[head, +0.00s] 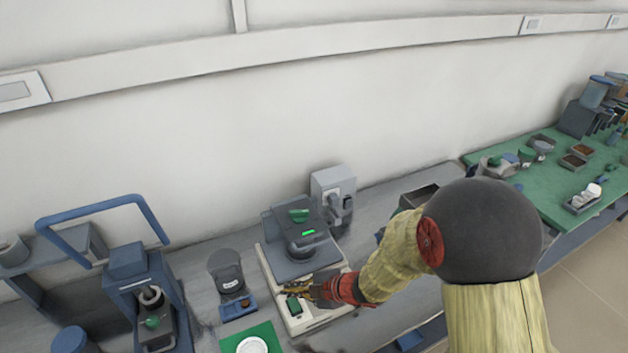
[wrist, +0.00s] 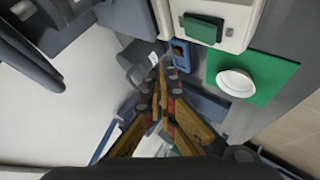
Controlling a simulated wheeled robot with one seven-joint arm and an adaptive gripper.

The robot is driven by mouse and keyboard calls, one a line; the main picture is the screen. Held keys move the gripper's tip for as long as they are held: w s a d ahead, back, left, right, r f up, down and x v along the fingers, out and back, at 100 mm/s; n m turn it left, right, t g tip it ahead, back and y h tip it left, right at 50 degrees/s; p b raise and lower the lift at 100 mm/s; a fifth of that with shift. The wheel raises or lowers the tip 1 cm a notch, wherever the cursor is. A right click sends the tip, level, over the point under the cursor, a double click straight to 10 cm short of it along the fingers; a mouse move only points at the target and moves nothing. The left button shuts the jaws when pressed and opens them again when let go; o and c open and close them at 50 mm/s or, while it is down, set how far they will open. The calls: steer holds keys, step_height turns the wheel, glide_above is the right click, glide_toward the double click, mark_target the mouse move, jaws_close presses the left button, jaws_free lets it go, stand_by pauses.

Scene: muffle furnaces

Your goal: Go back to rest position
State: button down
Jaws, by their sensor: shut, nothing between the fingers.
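My gripper (head: 297,290) is shut and empty, above the front part of a white and grey bench device (head: 277,277) in the head view. In the wrist view my gripper (wrist: 161,72) shows its two yellow-brown fingers meeting at the tips. The device's front panel with a green part (wrist: 202,29) shows at the top of the wrist view. My arm comes in from the right of the head view and hides part of the bench behind it.
Left of the device stand a dark round-topped unit (head: 226,272), a green mat (head: 268,332) with a white dish (head: 252,346), and a blue-framed apparatus (head: 127,262). A grey unit (head: 335,187) stands behind. A green-topped table (head: 548,192) with small trays is at the right.

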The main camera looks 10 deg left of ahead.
steer(key=w+d+r+m+t+h+b, duration=0.1)
steer(key=w+d+r+m+t+h, duration=0.3)
steer(key=w+d+r+m, duration=0.45)
steer(key=s+d+r+m+t+h, duration=0.1)
steer(key=s+d+r+m+h, duration=0.1)
steer(key=d+r, duration=0.45)
steer(key=s+d+r+m+t+h, duration=0.1)
steer(key=s+d+r+m+h, duration=0.15)
steer(key=d, duration=0.65)
steer(key=s+d+r+m+g+h+b, duration=0.25)
steer(key=s+d+r+m, duration=0.3)
steer(key=s+d, duration=0.3)
steer(key=s+a+m+g+y, duration=0.1)
steer(key=s+m, duration=0.4)
steer(key=s, duration=1)
steer(key=shift+s+a+r+g, duration=0.15)
steer(key=shift+s+a+g, duration=0.1)
steer(key=shift+s+g, duration=0.1)
steer(key=c, duration=2.6)
jaws_free()
steer(key=shift+m, duration=0.25)
